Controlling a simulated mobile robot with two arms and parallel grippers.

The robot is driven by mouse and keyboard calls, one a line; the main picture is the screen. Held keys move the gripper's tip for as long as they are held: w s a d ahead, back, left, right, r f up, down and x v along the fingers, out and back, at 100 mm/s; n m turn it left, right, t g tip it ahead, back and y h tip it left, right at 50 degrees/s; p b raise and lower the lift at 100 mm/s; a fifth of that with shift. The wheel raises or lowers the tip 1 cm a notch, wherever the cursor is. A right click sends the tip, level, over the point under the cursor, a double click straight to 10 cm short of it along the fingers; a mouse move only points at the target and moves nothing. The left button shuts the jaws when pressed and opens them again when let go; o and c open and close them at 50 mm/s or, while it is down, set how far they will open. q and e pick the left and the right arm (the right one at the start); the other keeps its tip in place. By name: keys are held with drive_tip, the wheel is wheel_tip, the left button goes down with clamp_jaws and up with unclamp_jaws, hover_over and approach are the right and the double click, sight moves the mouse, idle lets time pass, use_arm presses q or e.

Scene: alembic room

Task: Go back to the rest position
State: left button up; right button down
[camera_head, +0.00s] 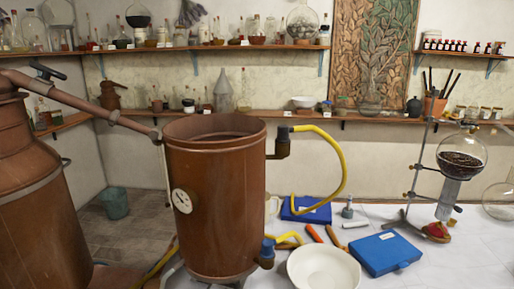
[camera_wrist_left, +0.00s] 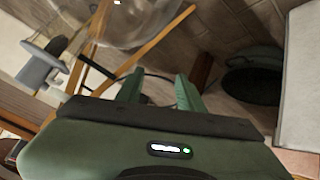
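My left gripper (camera_wrist_left: 158,88) shows only in the left wrist view. Its two green fingers stand apart with nothing between them. The dark green gripper body with a small lit indicator fills the bottom of that view. Neither arm shows in the head view, and my right gripper is in no view.
A copper vessel with a dial (camera_head: 218,205) stands at the centre, a larger copper still (camera_head: 40,200) at left. A white bowl (camera_head: 322,270), blue case (camera_head: 384,252) and glass flask on a stand (camera_head: 462,155) are on the white surface. Round glass (camera_wrist_left: 125,18) is near the left gripper.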

use_arm(q)
drive_tip(key=s+f+m+g, duration=0.2)
drive_tip(key=s+f, duration=0.2)
drive_tip(key=s, duration=0.8)
drive_tip(key=s+f+m+g+b, duration=0.1)
drive_tip(key=s+f+m+g, duration=0.2)
drive_tip(key=s, duration=0.9)
drive_tip(key=s+d+f+m+g+b, duration=0.1)
drive_tip(key=s+f, duration=0.5)
drive_tip(key=s, duration=0.7)
drive_tip(key=shift+m+g, duration=0.9)
drive_tip(key=shift+g, duration=0.3)
drive_tip(key=shift+s, duration=0.15)
